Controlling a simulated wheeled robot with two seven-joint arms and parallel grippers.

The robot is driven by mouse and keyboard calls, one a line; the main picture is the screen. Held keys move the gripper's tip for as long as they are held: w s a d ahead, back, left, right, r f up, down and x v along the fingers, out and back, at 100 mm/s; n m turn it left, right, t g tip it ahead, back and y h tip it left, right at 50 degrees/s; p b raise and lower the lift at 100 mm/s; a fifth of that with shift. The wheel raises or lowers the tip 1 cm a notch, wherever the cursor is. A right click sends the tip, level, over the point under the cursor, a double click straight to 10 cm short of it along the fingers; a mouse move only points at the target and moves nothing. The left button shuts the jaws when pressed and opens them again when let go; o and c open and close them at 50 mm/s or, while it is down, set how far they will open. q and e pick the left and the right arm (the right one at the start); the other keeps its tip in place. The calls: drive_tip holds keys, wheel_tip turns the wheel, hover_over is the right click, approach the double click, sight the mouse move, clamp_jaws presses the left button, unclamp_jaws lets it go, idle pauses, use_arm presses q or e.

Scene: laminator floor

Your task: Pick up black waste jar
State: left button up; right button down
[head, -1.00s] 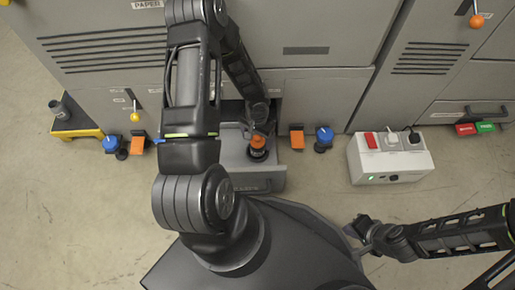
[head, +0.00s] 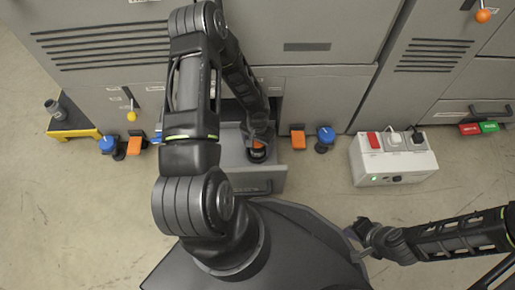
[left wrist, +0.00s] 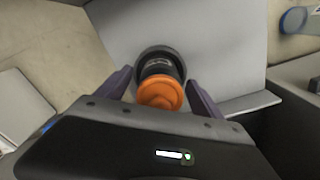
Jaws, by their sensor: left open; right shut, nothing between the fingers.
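The black waste jar (left wrist: 161,65) with an orange lid stands in the open grey drawer (head: 262,186). In the left wrist view it is between the two fingers of my left gripper (left wrist: 160,84), which is open, with a finger on each side; I cannot tell whether they touch it. In the head view my left gripper (head: 257,143) is over the jar and hides most of it; part of its orange lid (head: 259,144) shows. My right gripper (head: 361,240) is low at the right, shut and empty, far from the jar.
Grey cabinets (head: 305,30) stand behind the drawer. Blue knobs (head: 326,135) and orange blocks (head: 298,140) sit at the cabinet's foot on both sides. A white power box (head: 393,166) stands on the floor at the right. A yellow stand (head: 72,130) with a dark cup is at the far left.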

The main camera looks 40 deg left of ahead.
idle(0.4)
use_arm(q)
clamp_jaws()
idle(0.7)
